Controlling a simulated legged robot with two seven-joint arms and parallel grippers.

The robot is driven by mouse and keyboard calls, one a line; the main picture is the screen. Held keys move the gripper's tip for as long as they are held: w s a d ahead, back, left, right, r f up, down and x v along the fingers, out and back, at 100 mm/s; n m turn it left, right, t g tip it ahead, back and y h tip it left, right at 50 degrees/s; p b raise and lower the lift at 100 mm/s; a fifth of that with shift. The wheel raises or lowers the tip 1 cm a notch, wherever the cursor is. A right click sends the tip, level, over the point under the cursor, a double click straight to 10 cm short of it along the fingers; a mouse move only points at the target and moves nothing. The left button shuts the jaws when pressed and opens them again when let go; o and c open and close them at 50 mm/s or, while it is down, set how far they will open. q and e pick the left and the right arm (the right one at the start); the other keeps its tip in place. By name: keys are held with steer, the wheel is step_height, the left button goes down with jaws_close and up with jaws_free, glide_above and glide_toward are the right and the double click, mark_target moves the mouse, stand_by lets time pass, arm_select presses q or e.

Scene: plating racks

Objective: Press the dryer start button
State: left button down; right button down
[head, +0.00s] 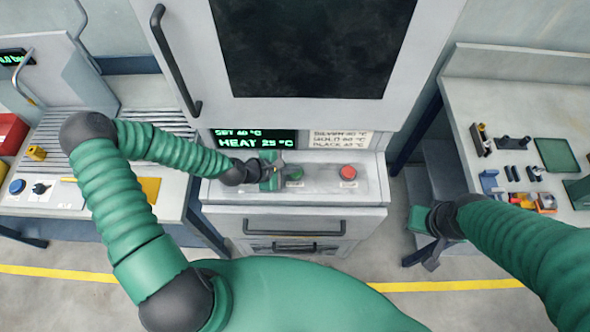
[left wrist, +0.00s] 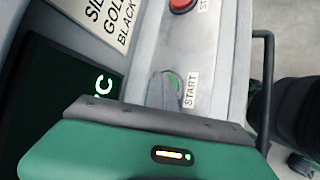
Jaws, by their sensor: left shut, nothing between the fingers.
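The dryer (head: 400,60) stands in the middle of the head view, with a control ledge below its dark window. The green start button (head: 295,173) sits on that ledge, partly hidden by my left gripper (head: 282,167). In the left wrist view the green button (left wrist: 174,82) shows beside the "START" label (left wrist: 191,89), partly covered by a grey finger. My left gripper is shut and empty, right at the button; I cannot tell whether it touches. My right gripper (head: 432,240) hangs low at the right, apart from the dryer, its fingers unclear.
A red button (head: 348,172) is to the right on the same ledge. The display (head: 253,142) reads SET 60 °C, HEAT 25 °C. A drawer handle (head: 294,229) juts out below. A bench (head: 470,95) with small parts stands right, a slatted table (head: 60,130) left.

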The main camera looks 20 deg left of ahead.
arm_select(q)
steer(key=shift+a+r+p, duration=0.1)
steer(key=shift+r+p, duration=0.8)
step_height(320, 180, up, 5)
steer(key=p, duration=0.4)
steer(key=shift+p, duration=0.3)
stand_by(0.3)
